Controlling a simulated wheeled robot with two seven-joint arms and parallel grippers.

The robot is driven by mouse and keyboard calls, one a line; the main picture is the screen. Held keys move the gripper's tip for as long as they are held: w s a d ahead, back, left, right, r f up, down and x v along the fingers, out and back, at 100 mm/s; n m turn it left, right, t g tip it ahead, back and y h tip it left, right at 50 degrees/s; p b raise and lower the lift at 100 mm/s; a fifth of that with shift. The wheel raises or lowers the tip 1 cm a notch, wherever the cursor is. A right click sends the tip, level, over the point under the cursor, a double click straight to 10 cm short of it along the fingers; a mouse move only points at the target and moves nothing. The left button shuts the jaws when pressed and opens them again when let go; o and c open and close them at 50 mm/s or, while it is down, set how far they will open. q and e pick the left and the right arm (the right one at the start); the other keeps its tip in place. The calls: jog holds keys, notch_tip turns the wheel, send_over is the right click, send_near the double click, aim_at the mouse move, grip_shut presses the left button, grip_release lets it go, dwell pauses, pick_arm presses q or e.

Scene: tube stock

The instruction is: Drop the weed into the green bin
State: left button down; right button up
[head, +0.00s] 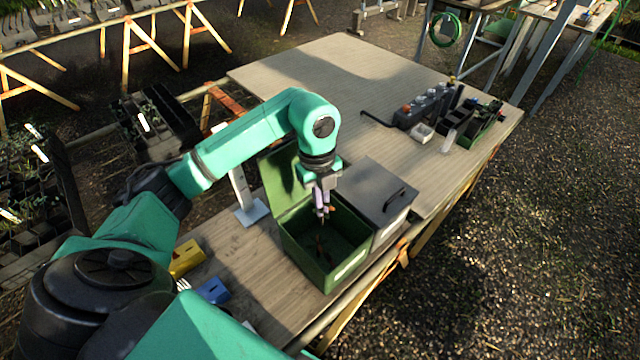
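The green bin (303,268) stands near the front edge of the table with its lid (284,182) raised at the back. My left gripper (324,213) points down over the bin's opening. The gap between its fingers is too small to read, so I cannot tell if it is open or shut. Small dark, reddish bits show by the fingertips. A thin dark reddish shape (320,246) shows below them, inside the bin or hanging over it. I cannot tell whether this is the weed or whether the gripper touches it. My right gripper is not in view.
A grey lidded box (372,192) stands against the bin's right side. Dark containers (428,106) and a small green tray (480,130) stand at the right. The table's far middle is clear.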

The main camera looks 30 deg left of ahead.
pick_arm(q)
jog(key=n, duration=0.2)
jog(key=r+n, duration=0.1)
jog(key=n, duration=0.1)
jog(key=r+n+p, duration=0.1)
jog(key=n, duration=0.1)
jog(key=shift+w+a+t, duration=0.15)
jog(key=shift+a+t, duration=0.05)
jog(key=shift+t, duration=0.2)
notch_tip(320, 180, down, 5)
jog(key=n+b, duration=0.4)
jog(key=n, duration=0.1)
jog(key=shift+w+a+f+n+t, duration=0.15)
jog(key=shift+n+t, duration=0.15)
jog(key=c, duration=1)
grip_release()
